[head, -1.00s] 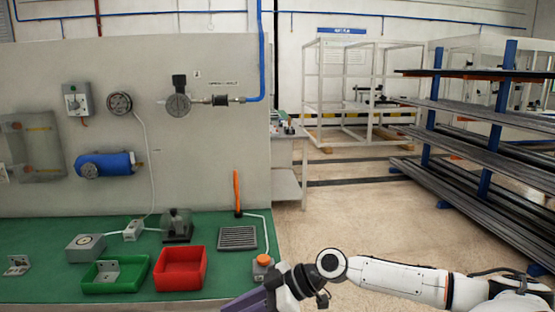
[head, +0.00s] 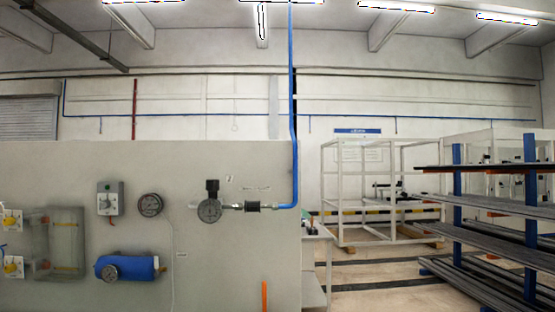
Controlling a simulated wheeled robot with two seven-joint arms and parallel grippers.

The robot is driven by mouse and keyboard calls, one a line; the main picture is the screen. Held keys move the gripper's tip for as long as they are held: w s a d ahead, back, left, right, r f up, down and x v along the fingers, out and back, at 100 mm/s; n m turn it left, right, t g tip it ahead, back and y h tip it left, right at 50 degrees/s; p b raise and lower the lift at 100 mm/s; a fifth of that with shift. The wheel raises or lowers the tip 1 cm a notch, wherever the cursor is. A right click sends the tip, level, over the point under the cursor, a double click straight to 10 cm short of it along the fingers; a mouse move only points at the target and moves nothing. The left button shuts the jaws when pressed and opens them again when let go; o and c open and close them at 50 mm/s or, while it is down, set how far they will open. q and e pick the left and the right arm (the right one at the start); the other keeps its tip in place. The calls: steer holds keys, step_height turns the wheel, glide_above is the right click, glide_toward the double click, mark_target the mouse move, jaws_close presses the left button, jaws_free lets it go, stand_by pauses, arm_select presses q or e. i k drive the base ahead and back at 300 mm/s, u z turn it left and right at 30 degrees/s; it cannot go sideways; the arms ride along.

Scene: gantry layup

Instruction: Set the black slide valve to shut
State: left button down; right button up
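A small black sleeve on the air line, which looks like the black slide valve (head: 252,206), is on the grey wall panel. It sits between a metal fitting on its left and the blue pipe (head: 291,120) on its right. A gauge with a black knob on top (head: 210,208) is further left on the same line. The valve is too small to tell whether it stands open or shut. Neither of my grippers is in the head view.
The grey panel (head: 140,180) also carries a grey switch box (head: 110,198), a round gauge (head: 150,204), a blue tank (head: 128,267) and a clear cover (head: 67,240). An orange handle (head: 265,295) stands at the bottom. A rack of dark bars (head: 490,215) is at right.

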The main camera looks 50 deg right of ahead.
mark_target(249, 206)
steer(key=i, duration=0.8)
steer(key=z, duration=2.1)
